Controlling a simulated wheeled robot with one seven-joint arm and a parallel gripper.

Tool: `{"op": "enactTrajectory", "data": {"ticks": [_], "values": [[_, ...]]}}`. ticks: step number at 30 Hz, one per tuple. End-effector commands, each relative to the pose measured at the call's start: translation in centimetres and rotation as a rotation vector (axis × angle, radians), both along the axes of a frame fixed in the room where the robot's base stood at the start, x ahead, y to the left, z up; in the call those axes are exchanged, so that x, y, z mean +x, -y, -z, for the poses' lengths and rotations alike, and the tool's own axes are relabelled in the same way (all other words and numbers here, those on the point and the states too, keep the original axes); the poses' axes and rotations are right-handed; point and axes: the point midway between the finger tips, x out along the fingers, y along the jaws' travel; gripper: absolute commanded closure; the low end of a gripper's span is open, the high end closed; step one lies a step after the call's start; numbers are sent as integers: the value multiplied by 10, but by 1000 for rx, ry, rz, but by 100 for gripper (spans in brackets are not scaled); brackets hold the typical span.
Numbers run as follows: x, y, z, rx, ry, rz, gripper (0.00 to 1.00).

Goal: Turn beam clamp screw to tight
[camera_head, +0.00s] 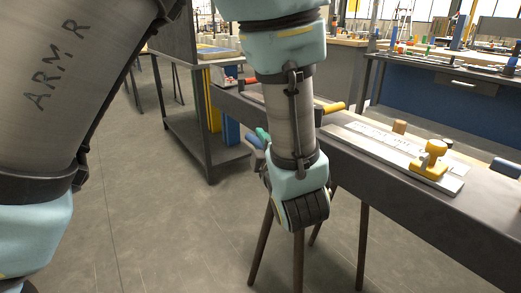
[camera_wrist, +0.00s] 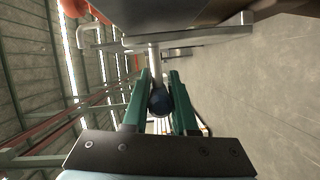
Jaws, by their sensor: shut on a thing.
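In the wrist view, the metal beam clamp (camera_wrist: 195,39) sits against the dark beam (camera_wrist: 190,10). The screw's tightness cannot be told. In the head view, my arm hides most of the gripper and the clamp. Only a bit of green finger (camera_head: 263,134) and a blue part beside it show left of my wrist.
The long dark beam (camera_head: 430,210) runs to the lower right on thin legs. A yellow-orange handle (camera_head: 330,107) sticks out near my forearm. A shelf cart (camera_head: 200,120) stands behind; the floor at left is clear.

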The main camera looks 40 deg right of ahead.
Motion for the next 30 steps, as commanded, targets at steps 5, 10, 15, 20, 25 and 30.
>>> {"op": "enactTrajectory", "data": {"ticks": [5,10,15,20,25,30], "values": [[0,1,0,0,7,2,100],[0,1,0,0,7,2,100],[0,1,0,0,7,2,66],[0,1,0,0,7,1,48],[0,0,0,0,7,1,44],[-3,0,0,-1,7,2,44]]}}
